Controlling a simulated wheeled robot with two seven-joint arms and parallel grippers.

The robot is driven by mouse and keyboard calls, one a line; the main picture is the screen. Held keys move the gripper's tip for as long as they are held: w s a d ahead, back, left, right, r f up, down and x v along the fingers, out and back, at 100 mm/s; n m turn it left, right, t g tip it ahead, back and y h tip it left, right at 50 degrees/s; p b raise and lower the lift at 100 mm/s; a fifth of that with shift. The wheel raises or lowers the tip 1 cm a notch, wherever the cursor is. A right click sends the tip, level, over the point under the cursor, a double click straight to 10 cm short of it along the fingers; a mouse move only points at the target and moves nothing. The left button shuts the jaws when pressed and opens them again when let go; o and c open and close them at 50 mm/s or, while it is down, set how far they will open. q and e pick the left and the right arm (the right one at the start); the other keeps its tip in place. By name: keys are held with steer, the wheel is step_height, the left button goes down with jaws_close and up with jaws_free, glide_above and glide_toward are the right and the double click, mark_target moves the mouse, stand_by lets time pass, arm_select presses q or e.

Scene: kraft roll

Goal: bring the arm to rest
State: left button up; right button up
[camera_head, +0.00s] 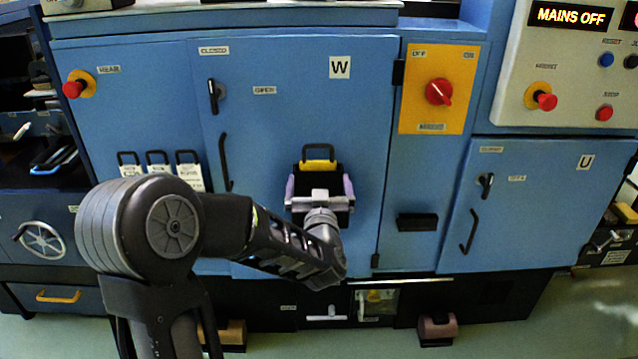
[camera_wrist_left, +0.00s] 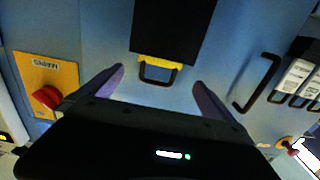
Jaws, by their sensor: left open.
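My left gripper (camera_head: 319,187) is in front of the blue door marked W (camera_head: 285,120), its two purple fingers spread and nothing seen between them. The left wrist view shows the open fingers (camera_wrist_left: 160,80) too. A yellow piece with a black loop (camera_head: 319,163) is on the door just beyond the fingers. In the left wrist view this yellow piece (camera_wrist_left: 160,63) sits at the edge of a black panel (camera_wrist_left: 172,28), with clear space around the fingertips. My left arm (camera_head: 285,248) reaches in from the lower left. My right gripper is not in view.
A red switch on a yellow plate (camera_head: 439,92) is right of the door. A door handle (camera_head: 225,163) and several tagged black loops (camera_head: 157,159) are to the left. A door marked U (camera_head: 540,205) and a panel reading MAINS OFF (camera_head: 570,16) are at the right.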

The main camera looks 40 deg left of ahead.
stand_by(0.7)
arm_select(q)
steer(key=s+d+f+m+g+h, duration=0.15)
steer(key=d+f+h, duration=0.35)
steer(key=d+f, duration=0.55)
steer(key=s+d+f+m+g+h, duration=0.1)
steer(key=d+f+g+h, duration=0.2)
steer(key=d+f+h, duration=0.75)
steer(key=s+d+f+m+g+y, duration=0.1)
steer(key=s+d+f+g, duration=0.1)
steer(key=s+d+f, duration=0.35)
steer(key=s+d+f+g+y, duration=0.1)
steer(key=s+d+f+g, duration=0.15)
steer(key=s+f, duration=0.55)
steer(key=s+d+f+m+g+h, duration=0.15)
steer(key=s+d+f+g, duration=0.35)
steer(key=s+f, duration=0.55)
step_height(320, 180, up, 17)
steer(key=s+d+p, duration=0.2)
steer(key=p, duration=1.4)
steer(key=shift+s+m+p, duration=0.15)
steer(key=shift+m+p, duration=0.15)
